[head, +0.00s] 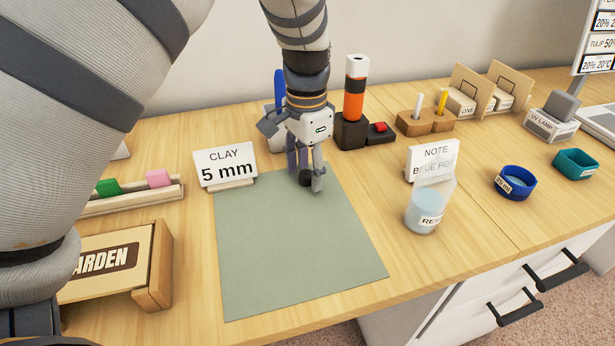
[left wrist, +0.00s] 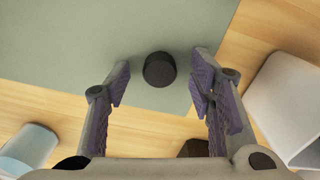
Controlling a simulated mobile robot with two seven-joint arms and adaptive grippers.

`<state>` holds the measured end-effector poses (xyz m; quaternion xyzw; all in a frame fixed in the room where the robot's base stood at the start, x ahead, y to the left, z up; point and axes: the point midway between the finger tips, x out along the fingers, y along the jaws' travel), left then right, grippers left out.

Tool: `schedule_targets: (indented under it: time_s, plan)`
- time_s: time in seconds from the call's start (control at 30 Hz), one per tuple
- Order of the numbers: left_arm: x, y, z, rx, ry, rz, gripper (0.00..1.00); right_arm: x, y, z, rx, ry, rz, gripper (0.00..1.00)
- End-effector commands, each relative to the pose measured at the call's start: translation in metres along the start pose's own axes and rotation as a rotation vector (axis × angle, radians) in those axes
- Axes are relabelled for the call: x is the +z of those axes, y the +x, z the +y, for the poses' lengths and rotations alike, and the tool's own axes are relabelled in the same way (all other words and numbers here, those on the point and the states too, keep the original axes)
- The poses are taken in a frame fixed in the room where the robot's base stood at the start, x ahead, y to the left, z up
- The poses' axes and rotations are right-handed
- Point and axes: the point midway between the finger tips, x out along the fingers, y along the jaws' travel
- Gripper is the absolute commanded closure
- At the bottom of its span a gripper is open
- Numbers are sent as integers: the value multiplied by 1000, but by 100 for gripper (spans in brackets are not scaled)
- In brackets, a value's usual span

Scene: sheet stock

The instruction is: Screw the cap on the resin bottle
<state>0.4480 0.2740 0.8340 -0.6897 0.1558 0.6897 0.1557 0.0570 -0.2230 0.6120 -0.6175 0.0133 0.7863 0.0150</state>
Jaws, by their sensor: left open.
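The black round cap (head: 306,179) lies on the grey-green mat (head: 290,255), near the mat's far edge. My left gripper (head: 308,183) points down over it with its fingers apart. In the left wrist view the cap (left wrist: 159,69) sits between the open fingertips (left wrist: 161,75), with a gap on each side. The resin bottle (head: 424,213) is a translucent container with pale blue contents and a partly readable label. It stands upright to the right of the mat, with no cap on it. My right gripper does not show.
A "CLAY 5 mm" sign (head: 225,167) stands at the mat's far-left corner. A note card (head: 432,158) stands behind the bottle. An orange tool (head: 354,98) in a dark stand is behind my gripper. A blue pot (head: 514,183) is farther right. The mat's front is clear.

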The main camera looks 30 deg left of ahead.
Motion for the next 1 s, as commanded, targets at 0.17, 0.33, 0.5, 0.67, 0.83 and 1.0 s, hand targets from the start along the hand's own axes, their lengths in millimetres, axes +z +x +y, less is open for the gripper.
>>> schedule_targets:
  time_s: [0.17,0.33,0.5,0.67,0.83,1.0]
  plan:
    - [0,1,0,-1,0,2,51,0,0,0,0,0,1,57]
    - [0,1,0,-1,0,2,51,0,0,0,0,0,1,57]
    - [0,1,0,-1,0,2,80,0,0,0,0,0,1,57]
    - [0,1,0,-1,0,2,84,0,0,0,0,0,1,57]
    - [0,1,0,-1,0,2,84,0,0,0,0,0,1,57]
    - [-1,-8,0,-1,0,4,84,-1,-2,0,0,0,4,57]
